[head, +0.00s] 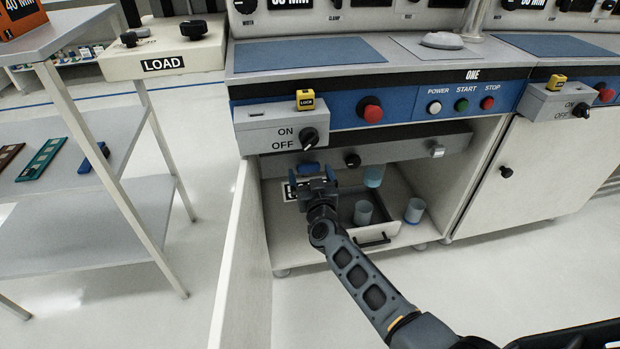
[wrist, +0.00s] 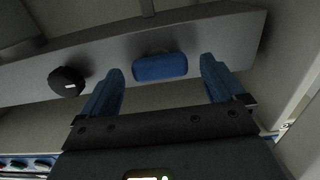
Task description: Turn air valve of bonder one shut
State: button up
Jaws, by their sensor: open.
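Bonder one (head: 472,75) is marked ONE, and its lower cabinet stands open. Inside, a grey rail (head: 395,149) carries a blue oblong handle (head: 308,169), which looks like the air valve. In the wrist view the blue handle (wrist: 160,67) lies crosswise between my fingertips, its long side running from one finger toward the other. My gripper (head: 311,178) is open in front of it; in the wrist view both fingers of my gripper (wrist: 162,74) show apart from the handle, with gaps at each side. A label behind my gripper is mostly hidden.
A black knob (head: 352,160) sits right of the handle on the rail; the wrist view shows it left (wrist: 66,81). The open cabinet door (head: 241,265) stands left of my arm. An ON/OFF box (head: 262,137) overhangs above.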

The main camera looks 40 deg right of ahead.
jog(key=shift+w+d, duration=0.15)
jog(key=c, duration=1)
